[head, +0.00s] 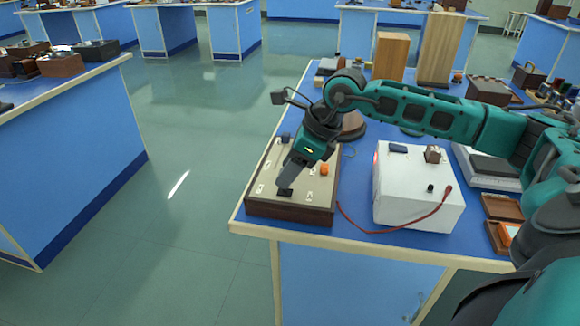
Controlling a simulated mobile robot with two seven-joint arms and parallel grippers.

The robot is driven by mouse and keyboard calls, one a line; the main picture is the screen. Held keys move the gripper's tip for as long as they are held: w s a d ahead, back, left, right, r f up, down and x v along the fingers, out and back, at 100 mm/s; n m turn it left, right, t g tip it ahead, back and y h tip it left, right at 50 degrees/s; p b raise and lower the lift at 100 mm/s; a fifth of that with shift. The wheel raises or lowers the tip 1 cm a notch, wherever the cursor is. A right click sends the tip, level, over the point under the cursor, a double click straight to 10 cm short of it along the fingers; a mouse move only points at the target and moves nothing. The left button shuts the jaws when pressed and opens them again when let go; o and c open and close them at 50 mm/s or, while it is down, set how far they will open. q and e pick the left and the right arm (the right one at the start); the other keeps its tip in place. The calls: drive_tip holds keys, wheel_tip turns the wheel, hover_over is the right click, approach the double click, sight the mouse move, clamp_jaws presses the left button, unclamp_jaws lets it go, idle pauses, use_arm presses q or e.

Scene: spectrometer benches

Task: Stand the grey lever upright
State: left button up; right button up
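A low box with a beige top panel and brown sides (290,216) sits at the near left corner of the blue bench. Its top carries an orange knob (324,169), a small dark blue piece (285,138) and several white plates. My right gripper (286,190) points down at the front part of this panel, its dark tips at or just above the surface. I cannot tell whether its fingers are apart or together. I cannot make out the grey lever; the gripper covers part of the panel. My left gripper is not in view.
A white instrument box (417,190) with a red cable (400,229) stands right of the panel. Wooden blocks (390,56) stand behind my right arm. Brown trays (502,207) lie at the right. The bench edge is close on the left, with open floor beyond.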

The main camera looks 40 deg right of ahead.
drive_tip(key=v, duration=1.3)
